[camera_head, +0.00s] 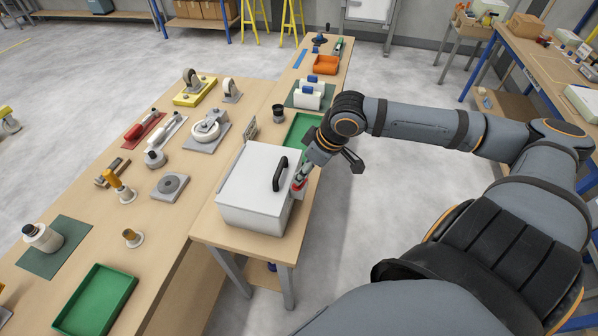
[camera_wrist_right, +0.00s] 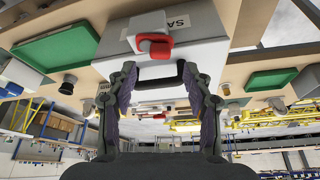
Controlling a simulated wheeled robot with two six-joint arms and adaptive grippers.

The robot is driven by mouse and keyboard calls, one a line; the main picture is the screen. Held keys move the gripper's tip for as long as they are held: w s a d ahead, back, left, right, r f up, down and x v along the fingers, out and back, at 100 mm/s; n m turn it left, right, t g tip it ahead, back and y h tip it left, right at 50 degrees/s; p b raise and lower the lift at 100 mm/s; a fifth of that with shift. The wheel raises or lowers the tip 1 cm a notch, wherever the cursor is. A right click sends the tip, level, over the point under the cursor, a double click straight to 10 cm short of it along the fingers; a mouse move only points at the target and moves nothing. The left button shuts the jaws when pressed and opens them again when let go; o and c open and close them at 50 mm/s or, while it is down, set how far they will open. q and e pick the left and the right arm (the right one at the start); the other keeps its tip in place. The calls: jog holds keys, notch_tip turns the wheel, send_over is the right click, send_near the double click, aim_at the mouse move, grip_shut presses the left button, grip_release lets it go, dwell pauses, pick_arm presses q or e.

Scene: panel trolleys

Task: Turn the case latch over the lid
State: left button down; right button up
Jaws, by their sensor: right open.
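The white case (camera_head: 258,200) stands on the narrow bench with its lid down and a black handle (camera_head: 280,173) on top. The red case latch (camera_head: 298,186) is at the case's right side, partly hidden by my right gripper in the head view. In the right wrist view the latch (camera_wrist_right: 154,45) shows as a red lever with a grey part, on the case's pale face beside a label. My right gripper (camera_wrist_right: 158,72) is open, its two dark fingers apart, with the latch just beyond the fingertips and nothing between them. My left gripper is out of view.
A green tray (camera_head: 303,131) lies behind the case, near my right arm. A black cup (camera_head: 278,113) stands close to it. Casters and tools cover the wider bench to the left. Clear floor lies right of the narrow bench.

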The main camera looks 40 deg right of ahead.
aim_at(302, 186)
jog(key=shift+b+x, duration=0.75)
jog(key=shift+x, duration=0.45)
jog(key=shift+f, duration=0.35)
jog(key=shift+w+a+f, duration=0.15)
jog(key=shift+w+f, duration=0.2)
jog(key=shift+f, duration=0.25)
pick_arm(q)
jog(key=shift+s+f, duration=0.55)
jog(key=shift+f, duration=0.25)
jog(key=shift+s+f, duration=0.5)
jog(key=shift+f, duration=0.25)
pick_arm(e)
jog(key=shift+f, duration=0.3)
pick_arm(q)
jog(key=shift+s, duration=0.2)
pick_arm(e)
grip_shut()
